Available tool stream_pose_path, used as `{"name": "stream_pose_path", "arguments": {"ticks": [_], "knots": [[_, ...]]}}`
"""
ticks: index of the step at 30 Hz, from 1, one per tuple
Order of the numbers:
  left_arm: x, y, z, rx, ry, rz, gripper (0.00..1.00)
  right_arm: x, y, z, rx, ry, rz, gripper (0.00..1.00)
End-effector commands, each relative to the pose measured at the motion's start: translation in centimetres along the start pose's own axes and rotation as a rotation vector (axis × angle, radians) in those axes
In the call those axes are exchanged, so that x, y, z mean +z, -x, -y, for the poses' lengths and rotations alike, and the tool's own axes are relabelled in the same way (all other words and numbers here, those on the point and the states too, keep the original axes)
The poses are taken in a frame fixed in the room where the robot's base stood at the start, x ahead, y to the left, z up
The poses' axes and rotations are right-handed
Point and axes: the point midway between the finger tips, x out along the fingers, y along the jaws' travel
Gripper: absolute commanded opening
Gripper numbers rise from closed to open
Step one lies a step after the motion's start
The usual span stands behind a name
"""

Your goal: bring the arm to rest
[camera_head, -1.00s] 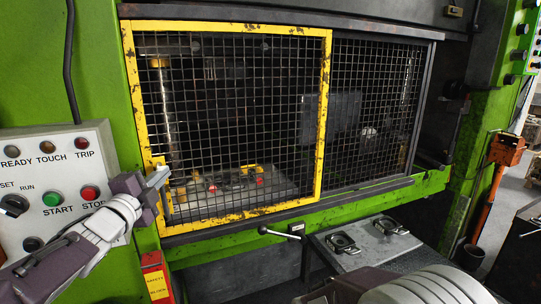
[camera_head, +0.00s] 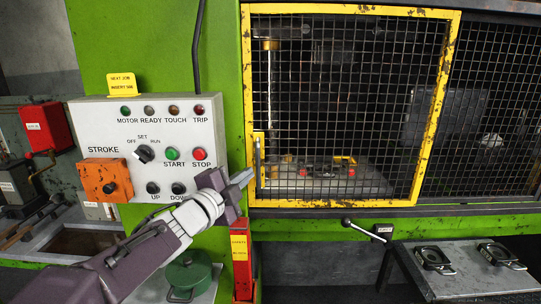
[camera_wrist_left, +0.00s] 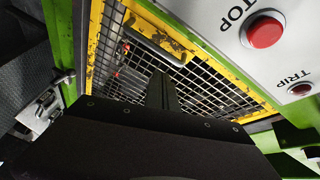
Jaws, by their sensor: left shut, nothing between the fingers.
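My left gripper (camera_head: 240,180) is shut and empty. In the head view it stands in front of the gap between the control panel (camera_head: 130,183) and the yellow-framed mesh guard (camera_head: 436,100), close to the guard's handle (camera_head: 258,160). I cannot tell whether it touches anything. In the left wrist view the shut fingers (camera_wrist_left: 161,92) show dark against the mesh, with the guard's yellow frame (camera_wrist_left: 245,85) behind them. The red STOP button (camera_wrist_left: 264,32) is at the upper right there. My right gripper is not in view.
The panel holds several buttons and knobs and an orange STROKE box (camera_head: 104,180). A black-knobbed lever (camera_head: 362,229) sticks out below the guard. A grey table (camera_head: 470,272) with two dark latch-like pieces stands at the lower right. A green lidded pot (camera_head: 188,277) is below the panel.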

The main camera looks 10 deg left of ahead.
Motion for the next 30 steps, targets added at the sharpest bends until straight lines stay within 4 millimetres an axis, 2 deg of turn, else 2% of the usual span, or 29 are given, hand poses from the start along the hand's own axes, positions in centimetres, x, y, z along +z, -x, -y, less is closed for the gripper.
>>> {"name": "stream_pose_path", "arguments": {"ticks": [3,5,7,9,12,15,18,21,30], "knots": [[6.4,0.8,-7.4,0.136,0.303,0.261,0.00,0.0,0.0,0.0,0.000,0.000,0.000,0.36],[9.1,2.3,-11.8,0.208,0.461,0.409,0.00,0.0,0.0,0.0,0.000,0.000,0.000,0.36],[11.4,4.8,-16.9,0.290,0.630,0.581,0.00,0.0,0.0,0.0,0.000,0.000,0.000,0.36],[12.9,8.1,-22.0,0.373,0.789,0.760,0.00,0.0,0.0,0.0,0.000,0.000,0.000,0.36],[13.2,13.5,-28.3,0.482,0.989,1.011,0.00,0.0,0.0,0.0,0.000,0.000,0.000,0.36],[12.3,18.5,-32.6,0.566,1.137,1.223,0.00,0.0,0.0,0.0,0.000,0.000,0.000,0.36],[11.1,21.8,-35.0,0.619,1.226,1.365,0.00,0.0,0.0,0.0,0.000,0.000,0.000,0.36],[10.4,23.3,-35.9,0.642,1.264,1.429,0.00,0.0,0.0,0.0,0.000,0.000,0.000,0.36],[10.3,23.4,-36.0,0.644,1.269,1.436,0.00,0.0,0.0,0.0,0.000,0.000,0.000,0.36]]}}
